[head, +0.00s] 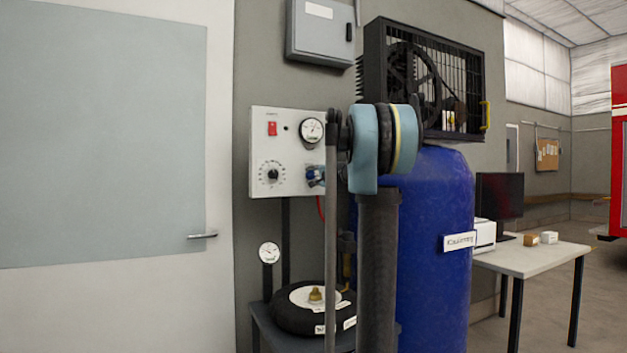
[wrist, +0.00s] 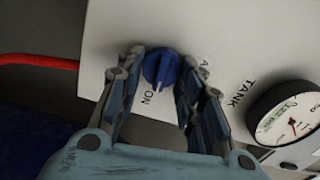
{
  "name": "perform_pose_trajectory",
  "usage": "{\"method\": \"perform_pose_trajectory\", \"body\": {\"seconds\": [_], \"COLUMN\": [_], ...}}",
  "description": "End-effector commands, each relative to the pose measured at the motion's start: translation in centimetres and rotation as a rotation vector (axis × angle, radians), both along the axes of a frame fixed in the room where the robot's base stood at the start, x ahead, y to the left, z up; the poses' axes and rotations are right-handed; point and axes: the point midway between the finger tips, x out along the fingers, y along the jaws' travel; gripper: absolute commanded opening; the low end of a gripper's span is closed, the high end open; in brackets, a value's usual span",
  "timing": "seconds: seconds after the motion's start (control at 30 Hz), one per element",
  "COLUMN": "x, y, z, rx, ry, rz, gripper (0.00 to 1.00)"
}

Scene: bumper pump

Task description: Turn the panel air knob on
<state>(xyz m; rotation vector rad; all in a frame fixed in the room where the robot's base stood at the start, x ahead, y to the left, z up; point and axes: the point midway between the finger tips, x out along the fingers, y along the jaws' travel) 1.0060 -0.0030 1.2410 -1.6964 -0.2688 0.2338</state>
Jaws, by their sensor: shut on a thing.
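The white control panel (head: 288,150) is on the wall in the head view, left of the blue tank. The blue air knob (wrist: 158,66) sits on it in the wrist view. Its white pointer line faces down in that view, close to the "ON" label (wrist: 147,97). My gripper (wrist: 163,72) has a finger on each side of the knob and is shut on it. In the head view my gripper (head: 316,176) is at the panel's lower right, where my arm partly covers the panel and the knob is hard to make out.
A tank gauge (wrist: 291,116) is on the panel right of my gripper in the wrist view. A red hose (wrist: 38,61) runs at left. In the head view, the blue tank (head: 430,290) stands behind my arm, and a tyre (head: 290,318) lies on a low stand.

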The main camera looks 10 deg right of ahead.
Motion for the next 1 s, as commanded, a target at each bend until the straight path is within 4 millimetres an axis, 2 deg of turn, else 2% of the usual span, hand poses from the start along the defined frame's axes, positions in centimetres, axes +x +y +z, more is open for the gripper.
{"method": "perform_pose_trajectory", "body": {"seconds": [0.4, 0.87, 0.9, 0.97, 1.0], "x": [-0.02, -0.04, -0.04, -0.04, -0.03], "y": [-0.29, -0.28, -0.28, -0.26, -0.25], "z": [-0.29, -0.35, -0.35, -0.33, -0.31], "rx": [0.137, 0.146, 0.146, 0.146, 0.146], "ry": [0.046, 0.049, 0.049, 0.049, 0.049], "rz": [-0.006, -0.005, -0.005, -0.005, -0.005], "gripper": [0.11, 0.11, 0.39, 0.52, 0.52]}}
